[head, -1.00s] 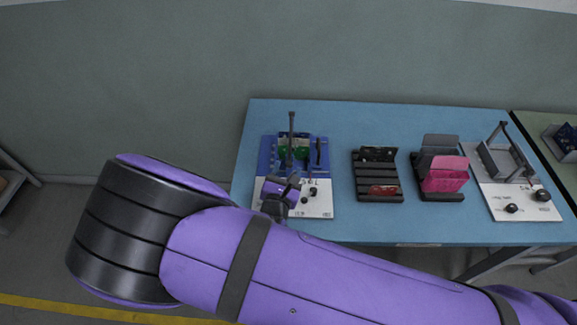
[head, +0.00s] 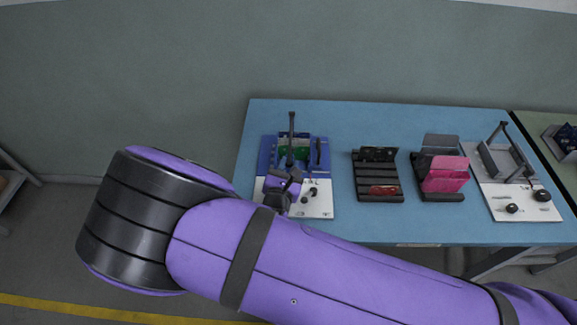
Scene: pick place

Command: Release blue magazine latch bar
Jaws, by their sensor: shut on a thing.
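The blue magazine (head: 265,155) stands at the left of the blue table, with a white front plate (head: 320,207) and green and dark boards (head: 302,150) inside. Its dark latch bar (head: 291,130) stands up over the boards, and its lower end runs down toward my gripper. My gripper (head: 288,180) is over the front of the magazine, at the lower end of the bar. It is small and partly hidden by its own wrist. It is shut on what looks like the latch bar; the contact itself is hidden. Black knobs (head: 310,193) sit just right of the gripper.
On the blue table (head: 345,120), a dark slotted rack (head: 377,183) holds a red board. Right of it stands a holder with pink (head: 445,180) and grey plates. A grey magazine (head: 500,160) with its own bar and knobs is at the right end. Bare table lies between them.

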